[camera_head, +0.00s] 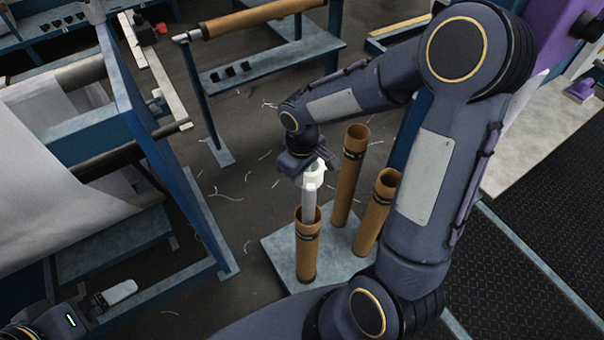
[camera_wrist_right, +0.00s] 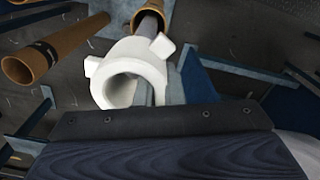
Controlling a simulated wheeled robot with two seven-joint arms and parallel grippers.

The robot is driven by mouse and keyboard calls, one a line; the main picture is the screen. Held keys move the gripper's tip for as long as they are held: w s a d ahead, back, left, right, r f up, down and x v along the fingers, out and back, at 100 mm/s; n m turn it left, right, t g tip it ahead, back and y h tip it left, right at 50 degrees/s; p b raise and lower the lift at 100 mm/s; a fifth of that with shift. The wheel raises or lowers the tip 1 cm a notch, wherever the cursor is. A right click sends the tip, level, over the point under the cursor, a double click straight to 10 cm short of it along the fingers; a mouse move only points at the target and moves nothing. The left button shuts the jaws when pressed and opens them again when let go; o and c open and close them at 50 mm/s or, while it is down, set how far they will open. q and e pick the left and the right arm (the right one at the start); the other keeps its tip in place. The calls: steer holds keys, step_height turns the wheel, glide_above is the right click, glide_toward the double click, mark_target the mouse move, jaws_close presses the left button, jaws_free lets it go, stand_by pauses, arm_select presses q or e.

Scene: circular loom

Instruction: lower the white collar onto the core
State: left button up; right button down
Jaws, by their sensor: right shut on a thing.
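The white collar (camera_head: 314,176) is a thick ring with lugs. It hangs from my right gripper (camera_head: 316,163), which is shut on it. The wrist view also shows the collar (camera_wrist_right: 132,72), its round bore facing the camera. A slim grey shaft (camera_head: 309,206) shows directly below the collar and runs down into the mouth of a brown tube core (camera_head: 307,250), which stands upright. I cannot tell whether the shaft joins the collar. The collar is above the core's rim, apart from it. My left gripper (camera_head: 98,303) is at the bottom left beside a pale object; its jaws are unclear.
Two more brown tubes, a tall one (camera_head: 349,175) and a shorter one (camera_head: 377,210), stand beside the core on a grey base plate (camera_head: 279,246). A blue frame (camera_head: 157,150) with white fabric (camera_head: 40,150) stands at left. Thread scraps litter the floor.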

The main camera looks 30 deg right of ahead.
steer(key=c, duration=1.5)
jaws_free()
steer(key=shift+o, duration=0.2)
step_height(320, 180, up, 8)
steer(key=shift+s+a, duration=0.15)
steer(key=shift+a, duration=0.1)
steer(key=shift+f, duration=0.1)
